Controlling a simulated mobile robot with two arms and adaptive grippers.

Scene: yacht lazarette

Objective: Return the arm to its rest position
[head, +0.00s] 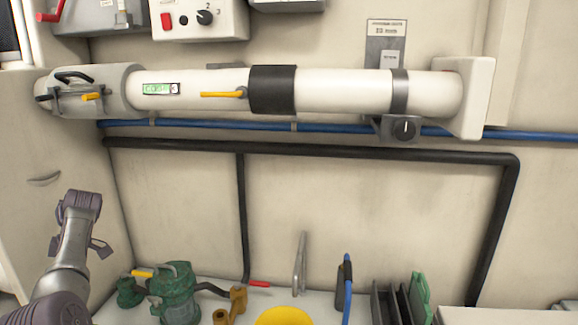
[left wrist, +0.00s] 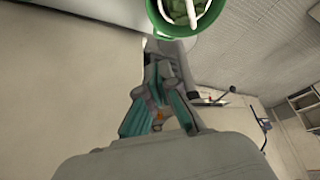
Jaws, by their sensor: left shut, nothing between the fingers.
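My left arm (head: 70,245) rises from the lower left corner of the head view, in front of the pale wall panel. It appears apart from the pipes and the equipment. In the left wrist view my left gripper (left wrist: 160,62) has its fingers together with nothing held between them. My right gripper is in neither view.
A white horizontal tube (head: 340,92) with a black band crosses the wall above, over a blue pipe (head: 330,128) and a black pipe (head: 330,151). A green pump (head: 174,292) and a yellow round object (head: 284,316) stand below. A green-rimmed round object (left wrist: 154,14) shows beyond the fingers.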

